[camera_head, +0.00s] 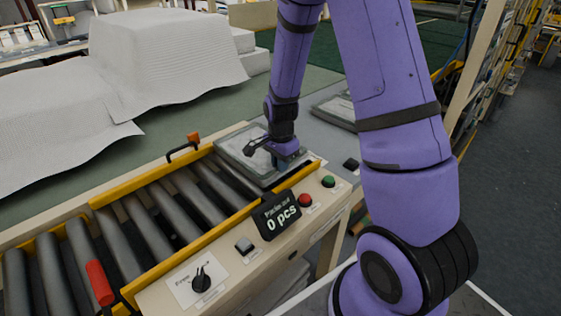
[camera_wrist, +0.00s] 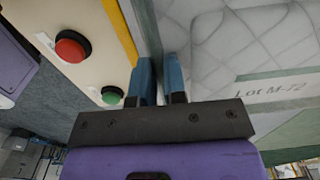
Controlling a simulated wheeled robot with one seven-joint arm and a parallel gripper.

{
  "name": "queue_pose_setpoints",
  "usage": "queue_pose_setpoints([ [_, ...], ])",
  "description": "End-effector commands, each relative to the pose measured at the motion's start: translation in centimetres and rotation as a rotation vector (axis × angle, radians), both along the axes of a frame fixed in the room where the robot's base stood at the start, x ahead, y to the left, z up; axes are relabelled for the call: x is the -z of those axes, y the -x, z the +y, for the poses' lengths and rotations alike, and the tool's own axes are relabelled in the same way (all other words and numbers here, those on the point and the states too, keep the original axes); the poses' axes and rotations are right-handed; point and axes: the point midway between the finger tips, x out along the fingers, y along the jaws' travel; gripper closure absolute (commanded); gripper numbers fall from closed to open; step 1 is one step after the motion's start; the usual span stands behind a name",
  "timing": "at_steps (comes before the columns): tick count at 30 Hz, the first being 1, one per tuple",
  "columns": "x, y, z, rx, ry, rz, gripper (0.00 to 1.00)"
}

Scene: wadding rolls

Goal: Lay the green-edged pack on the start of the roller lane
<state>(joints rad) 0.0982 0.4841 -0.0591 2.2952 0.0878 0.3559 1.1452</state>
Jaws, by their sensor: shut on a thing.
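A flat, clear-wrapped pack with white quilted filling and a dull grey-green edge (camera_head: 236,150) is over the right-hand end of the roller lane (camera_head: 170,205). My gripper (camera_head: 285,152) is at the pack's right side, reaching down from above. In the wrist view, my gripper's blue fingers (camera_wrist: 161,82) are close together on the pack's edge, with the pack (camera_wrist: 235,45) to their right. A band on it reads "Lot M-72". Whether the pack's underside touches the rollers is hidden.
Another flat pack (camera_head: 338,107) lies on the grey table behind. A control panel with a red button (camera_head: 305,200), a green button (camera_head: 328,181) and a "0 pcs" display (camera_head: 277,214) borders the lane in front. An orange-tipped handle (camera_head: 193,139) stands at the lane's far side.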

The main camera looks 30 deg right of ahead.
Motion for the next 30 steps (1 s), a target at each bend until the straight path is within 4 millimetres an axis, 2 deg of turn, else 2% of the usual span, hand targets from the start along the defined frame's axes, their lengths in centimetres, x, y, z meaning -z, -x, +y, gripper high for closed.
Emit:
queue_pose_setpoints([
  [5,0.2,0.0,0.0,0.000,0.000,-0.001,1.00],
  [6,0.2,0.0,0.0,0.000,0.000,0.000,0.81],
  [9,0.2,0.0,0.0,0.000,0.000,0.000,0.62],
  [20,-0.3,0.0,0.0,0.000,0.000,-0.001,0.62],
  [23,-1.3,-0.1,0.0,0.000,0.000,-0.003,0.62],
  [30,-5.7,0.0,0.0,-0.001,0.001,-0.005,0.62],
])
